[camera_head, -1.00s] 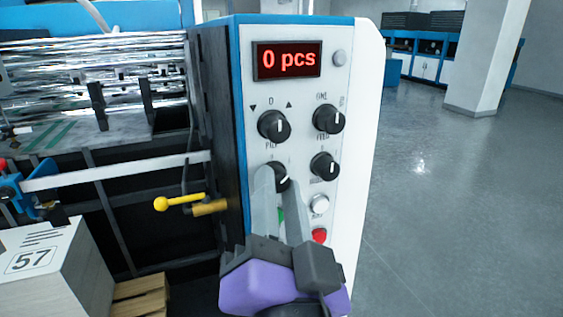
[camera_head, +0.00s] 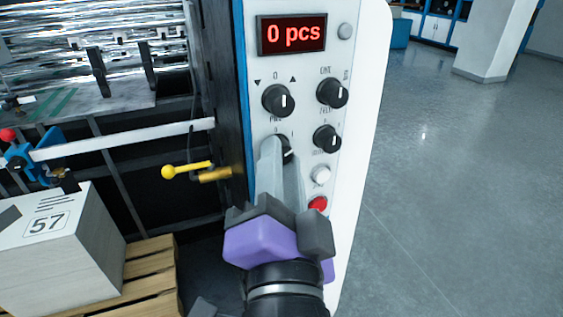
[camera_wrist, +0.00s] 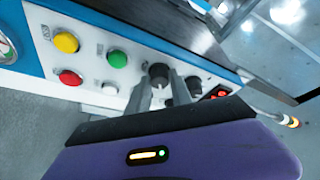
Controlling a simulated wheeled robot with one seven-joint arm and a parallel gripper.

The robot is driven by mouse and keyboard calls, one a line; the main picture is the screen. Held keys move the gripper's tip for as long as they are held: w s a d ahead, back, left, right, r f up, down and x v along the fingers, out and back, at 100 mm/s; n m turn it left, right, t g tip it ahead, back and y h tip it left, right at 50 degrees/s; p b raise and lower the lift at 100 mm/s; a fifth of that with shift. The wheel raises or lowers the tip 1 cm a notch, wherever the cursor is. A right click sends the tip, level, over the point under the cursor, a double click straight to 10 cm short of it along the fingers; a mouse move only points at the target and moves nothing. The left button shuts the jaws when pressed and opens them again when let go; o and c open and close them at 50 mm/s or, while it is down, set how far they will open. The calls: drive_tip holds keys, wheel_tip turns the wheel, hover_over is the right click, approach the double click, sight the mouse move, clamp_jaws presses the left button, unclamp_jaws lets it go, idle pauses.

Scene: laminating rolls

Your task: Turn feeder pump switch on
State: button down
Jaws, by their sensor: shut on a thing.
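The pump switch is a black rotary knob (camera_head: 287,145), the lower left of the knobs on the white control panel (camera_head: 357,100). My gripper (camera_head: 279,150) is shut on this knob, with its two grey fingers on either side. The fingers hide most of the knob in the head view, so its pointer direction is hard to read. In the wrist view, a dark knob (camera_wrist: 158,72) shows between the fingertips (camera_wrist: 159,82). The panel labels are too small to read surely.
Other black knobs (camera_head: 278,100) sit close above and to the right. A white button (camera_head: 321,175) and a red button (camera_head: 318,204) are right of my fingers. The red display (camera_head: 291,34) reads "0 pcs". A yellow-tipped lever (camera_head: 187,169) sticks out left. Open floor lies right.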

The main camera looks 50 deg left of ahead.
drive_tip(key=c, duration=1.1)
unclamp_jaws()
drive_tip(key=shift+c, duration=0.2)
drive_tip(key=p+v, duration=0.3)
drive_tip(key=v, duration=0.4)
drive_tip(key=shift+s+d+p, duration=0.2)
drive_tip(key=shift+d+p, duration=0.1)
drive_tip(key=shift+f, duration=0.1)
